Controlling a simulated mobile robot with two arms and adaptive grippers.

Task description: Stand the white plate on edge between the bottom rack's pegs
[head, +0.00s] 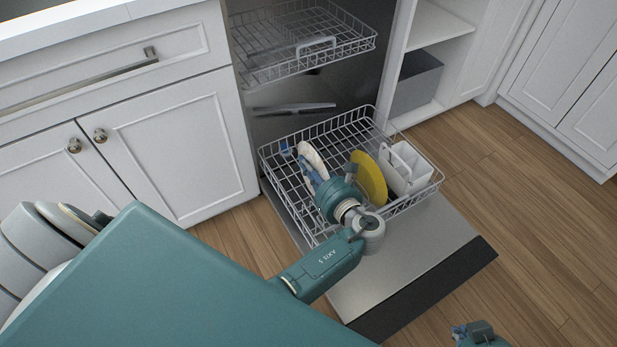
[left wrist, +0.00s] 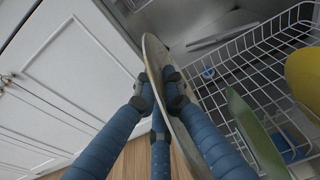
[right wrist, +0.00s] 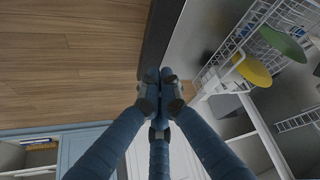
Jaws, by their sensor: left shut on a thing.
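The white plate (head: 312,158) is on edge in my left gripper (head: 322,183), partly hidden by the gripper in the head view. In the left wrist view the plate (left wrist: 153,55) is nearly edge-on between the fingers (left wrist: 160,88), beside the rack's wire wall. The bottom rack (head: 355,130) is pulled out on the lowered dishwasher door. I cannot tell whether the plate touches the rack or its pegs. My right gripper (head: 478,333) is low at the bottom edge of the head view; its fingers (right wrist: 160,85) look shut and empty.
A yellow plate (head: 370,178) stands in the rack beside a white cutlery basket (head: 405,168). A green plate (left wrist: 256,135) also stands there. The upper rack (head: 300,45) is above. The open door (head: 430,245) lies in front; wooden floor (head: 540,220) is clear to the right.

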